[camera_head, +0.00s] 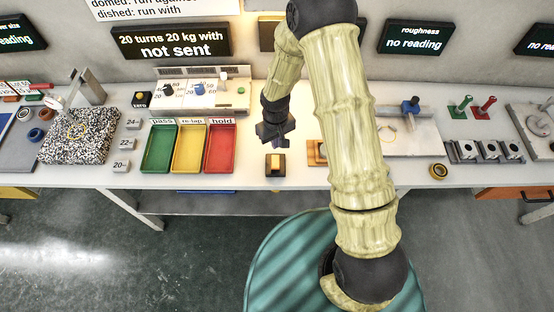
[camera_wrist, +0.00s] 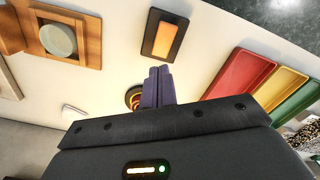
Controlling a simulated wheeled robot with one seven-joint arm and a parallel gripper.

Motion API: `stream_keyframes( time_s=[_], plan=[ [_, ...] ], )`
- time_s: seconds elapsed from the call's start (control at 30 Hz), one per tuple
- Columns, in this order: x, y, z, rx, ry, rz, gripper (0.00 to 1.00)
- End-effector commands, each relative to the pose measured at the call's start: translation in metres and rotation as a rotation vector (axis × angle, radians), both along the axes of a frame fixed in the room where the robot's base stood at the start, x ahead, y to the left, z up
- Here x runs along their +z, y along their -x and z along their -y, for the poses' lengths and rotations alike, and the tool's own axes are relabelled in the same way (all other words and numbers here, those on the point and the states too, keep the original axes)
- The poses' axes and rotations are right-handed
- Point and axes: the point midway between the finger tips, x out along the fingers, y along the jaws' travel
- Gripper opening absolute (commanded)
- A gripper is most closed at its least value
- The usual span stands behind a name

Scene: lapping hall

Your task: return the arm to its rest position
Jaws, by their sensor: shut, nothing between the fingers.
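My arm (camera_head: 348,120) arches from my base over the table, with its forearm coming down at the back. My gripper (camera_head: 274,141) hangs above the white table (camera_head: 255,185), between the red tray and the wooden fixture. In the wrist view its two dark fingers (camera_wrist: 158,86) are together with nothing between them. A dark block with a yellow-orange top (camera_head: 275,165) lies on the table just in front of the gripper. It also shows past the fingertips in the wrist view (camera_wrist: 164,38).
Green (camera_head: 160,148), yellow (camera_head: 189,148) and red (camera_head: 220,148) trays stand left of the gripper. A wooden fixture (camera_wrist: 85,45) with a round grey disc (camera_wrist: 58,40) is on its other side. A speckled block (camera_head: 80,135) lies far left. My arm hides part of the table.

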Motion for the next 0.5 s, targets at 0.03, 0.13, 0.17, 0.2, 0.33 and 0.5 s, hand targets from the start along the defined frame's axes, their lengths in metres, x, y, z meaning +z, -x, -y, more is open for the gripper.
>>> stream_keyframes(
  time_s=[0.03,0.13,0.17,0.2,0.33,0.5],
  plan=[
    [-0.0004,0.0002,-0.0007,0.002,0.000,0.000,0.00],
    [-0.0004,0.0003,-0.0013,0.003,0.000,0.000,0.00],
    [-0.0004,0.0003,-0.0013,0.003,0.000,0.000,0.00],
    [-0.0004,0.0003,-0.0013,0.003,0.000,0.000,0.00],
    [-0.0004,0.0002,-0.0012,0.002,0.000,0.000,0.00],
    [0.0082,-0.0003,0.0044,-0.011,0.000,0.008,0.00]
  ],
)
